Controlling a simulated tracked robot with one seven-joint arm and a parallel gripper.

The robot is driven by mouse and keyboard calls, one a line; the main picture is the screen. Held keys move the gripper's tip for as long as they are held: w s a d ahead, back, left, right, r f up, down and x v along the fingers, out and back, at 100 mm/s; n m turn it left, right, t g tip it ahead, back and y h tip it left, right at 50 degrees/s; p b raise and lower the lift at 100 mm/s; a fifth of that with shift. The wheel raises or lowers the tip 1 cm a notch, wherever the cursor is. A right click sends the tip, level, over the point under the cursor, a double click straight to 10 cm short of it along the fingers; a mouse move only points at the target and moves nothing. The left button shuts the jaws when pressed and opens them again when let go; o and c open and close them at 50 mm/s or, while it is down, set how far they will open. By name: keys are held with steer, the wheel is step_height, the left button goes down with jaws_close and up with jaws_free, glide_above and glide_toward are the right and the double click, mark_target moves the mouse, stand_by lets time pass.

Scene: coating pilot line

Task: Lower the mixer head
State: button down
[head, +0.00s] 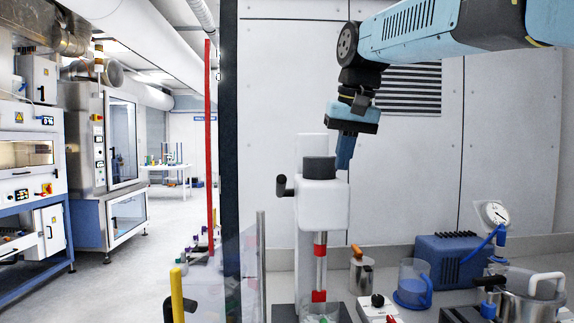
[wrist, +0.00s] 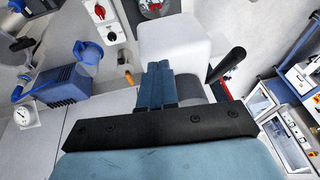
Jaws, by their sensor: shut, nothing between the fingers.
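The mixer head (head: 321,204) is a white block with a dark grey cylinder on top, set on a pale upright column. A black handle (head: 284,187) sticks out of its left side. A shaft with red bands (head: 319,268) hangs below it, above a clear vessel (head: 318,316) at the bottom edge. My gripper (head: 345,160) is shut and empty, pointing down just right of the dark cylinder. In the wrist view, its blue fingers (wrist: 157,86) overlap the white mixer head (wrist: 173,40), and the black handle (wrist: 228,64) is to their right. I cannot tell whether they touch the head.
On the bench at right are a steel jug (head: 361,272), a clear blue-based beaker (head: 413,284), a blue pump (head: 452,261) with a gauge (head: 494,214), and a steel pot (head: 530,298). A clear panel (head: 240,275) and a yellow-topped post (head: 177,295) stand at left. The aisle floor is open.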

steer(key=w+a+r+g, duration=0.2)
steer(key=w+a+r, duration=0.5)
steer(key=w+r, duration=0.25)
steer(key=shift+s+a+f, duration=0.1)
steer(key=shift+a+f, duration=0.55)
steer(key=shift+f, duration=1.3)
steer(key=shift+s+a+f, duration=0.1)
steer(key=shift+a+f, duration=0.55)
steer(key=shift+f, duration=1.35)
steer(key=shift+s+a+f, duration=0.1)
steer(key=shift+a+f, duration=0.55)
steer(key=shift+f, duration=1.3)
